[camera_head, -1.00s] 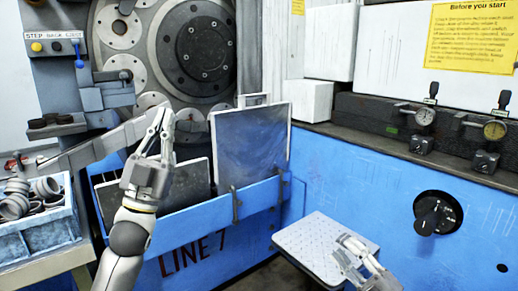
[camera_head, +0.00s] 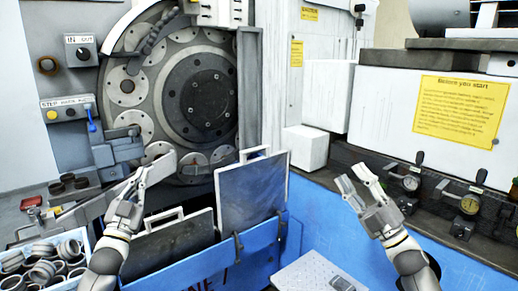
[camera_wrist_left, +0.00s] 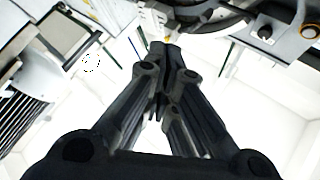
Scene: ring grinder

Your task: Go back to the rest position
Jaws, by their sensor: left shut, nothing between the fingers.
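My left gripper (camera_head: 141,174) points up in front of the left part of the ring grinder (camera_head: 190,95), and its fingers are closed with nothing between them. In the left wrist view the fingers (camera_wrist_left: 160,50) meet at the tips, with bright empty space around them. My right gripper (camera_head: 355,179) is raised in front of the dark ledge at the right. Its fingers stand apart and hold nothing. Both grippers appear clear of the objects around them, though the left arm hides part of the blue front.
A crate of metal rings (camera_head: 40,262) stands at lower left. Two grey panels with handles, one of them upright (camera_head: 252,192), stand in the blue holder. Dial gauges (camera_head: 411,183) line the ledge at right. A perforated plate (camera_head: 310,272) lies at lower centre.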

